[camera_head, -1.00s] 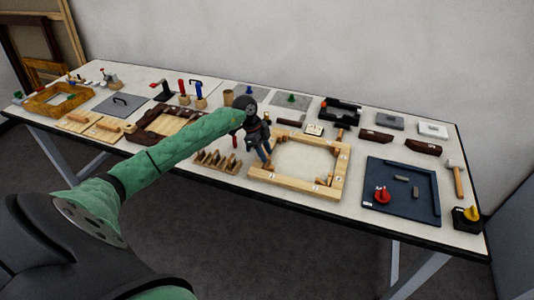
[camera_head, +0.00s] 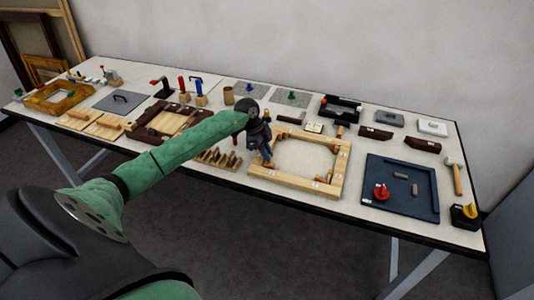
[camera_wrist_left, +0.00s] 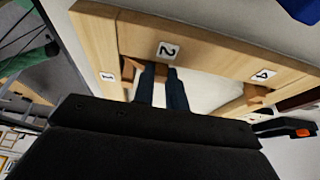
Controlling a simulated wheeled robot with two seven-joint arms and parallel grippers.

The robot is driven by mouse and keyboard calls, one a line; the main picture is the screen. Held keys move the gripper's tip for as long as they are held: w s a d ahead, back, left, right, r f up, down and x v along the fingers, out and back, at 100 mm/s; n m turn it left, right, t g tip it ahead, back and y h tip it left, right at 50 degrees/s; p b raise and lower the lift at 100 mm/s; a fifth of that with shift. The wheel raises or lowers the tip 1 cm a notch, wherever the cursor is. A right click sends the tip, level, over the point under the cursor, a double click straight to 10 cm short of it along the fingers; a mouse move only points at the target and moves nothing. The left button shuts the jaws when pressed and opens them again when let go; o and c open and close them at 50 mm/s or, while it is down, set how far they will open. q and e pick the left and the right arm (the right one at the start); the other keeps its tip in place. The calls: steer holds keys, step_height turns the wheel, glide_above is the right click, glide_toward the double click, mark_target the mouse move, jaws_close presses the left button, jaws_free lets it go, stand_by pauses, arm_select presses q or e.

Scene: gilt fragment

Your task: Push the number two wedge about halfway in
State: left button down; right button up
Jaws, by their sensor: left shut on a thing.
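A light wooden frame (camera_head: 295,182) lies on the table with small wooden wedges at its inner corners and number labels. In the left wrist view, the frame's bar (camera_wrist_left: 215,55) carries the label 2 (camera_wrist_left: 168,50) just beyond my fingertips. My left gripper (camera_head: 267,160) is low over the frame's left side. Its two dark fingers (camera_wrist_left: 162,75) are close together at the bar's inner edge, shut on what appears to be the number two wedge, mostly hidden by the fingers. A brown wedge part (camera_wrist_left: 130,70) shows left of the fingers; another wedge (camera_wrist_left: 250,97) sits near label 4. My right gripper is out of view.
Several blocks and tools line the back. The frame's middle is open.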

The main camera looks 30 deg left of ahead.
mark_target(260, 158)
arm_select(q)
steer(key=shift+s+d, duration=0.15)
steer(key=shift+s, duration=0.35)
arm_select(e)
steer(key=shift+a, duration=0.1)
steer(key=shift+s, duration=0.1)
arm_select(q)
steer(key=c, duration=1.4)
jaws_free()
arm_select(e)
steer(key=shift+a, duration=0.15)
arm_select(q)
steer(key=shift+r, duration=0.1)
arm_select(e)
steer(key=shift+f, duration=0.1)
